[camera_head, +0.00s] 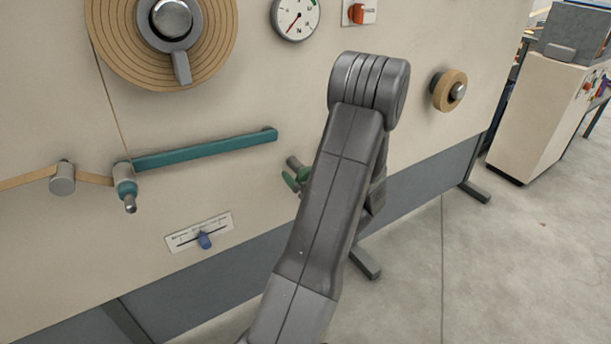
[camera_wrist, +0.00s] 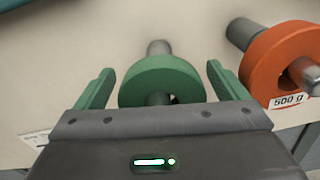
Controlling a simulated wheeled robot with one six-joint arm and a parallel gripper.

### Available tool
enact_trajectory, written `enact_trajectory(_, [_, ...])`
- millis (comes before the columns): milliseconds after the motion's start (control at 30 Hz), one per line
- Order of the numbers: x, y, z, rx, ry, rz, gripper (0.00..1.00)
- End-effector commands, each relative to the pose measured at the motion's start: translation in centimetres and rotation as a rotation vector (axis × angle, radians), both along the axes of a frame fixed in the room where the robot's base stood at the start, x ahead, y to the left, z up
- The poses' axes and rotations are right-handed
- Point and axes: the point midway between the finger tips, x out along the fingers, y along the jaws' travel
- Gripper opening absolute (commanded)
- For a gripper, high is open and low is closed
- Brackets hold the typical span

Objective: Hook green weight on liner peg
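The green weight (camera_wrist: 137,88) is a thick ring in the wrist view. A grey peg (camera_wrist: 159,47) shows behind it and a grey stub shows in front of its middle. My gripper (camera_wrist: 160,68) has green fingers, one on each side of the weight. Narrow gaps show between fingers and weight, so it looks open around it rather than shut. In the head view my arm hides most of the gripper and weight; only a bit of green shows beside a grey peg (camera_head: 293,162). No peg is marked as the liner peg, so I cannot tell which it is.
An orange weight (camera_wrist: 262,68) labelled 500 g hangs on another peg close to my right finger. On the panel, a teal bar (camera_head: 205,150) and a slider scale (camera_head: 199,232) lie to the left. A tan roll (camera_head: 440,90) sticks out at the right.

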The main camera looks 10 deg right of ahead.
Motion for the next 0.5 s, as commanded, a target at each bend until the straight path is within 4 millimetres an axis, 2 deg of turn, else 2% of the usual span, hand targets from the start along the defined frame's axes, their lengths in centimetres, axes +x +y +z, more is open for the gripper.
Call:
enact_trajectory(267, [-0.2, -0.1, 0.0, 0.001, 0.001, -0.001, 0.93])
enact_trajectory(367, [-1.0, -0.4, 0.0, 0.001, 0.003, -0.002, 0.93])
enact_trajectory(500, [-3.4, -1.4, 0.1, 0.002, 0.003, -0.005, 0.93])
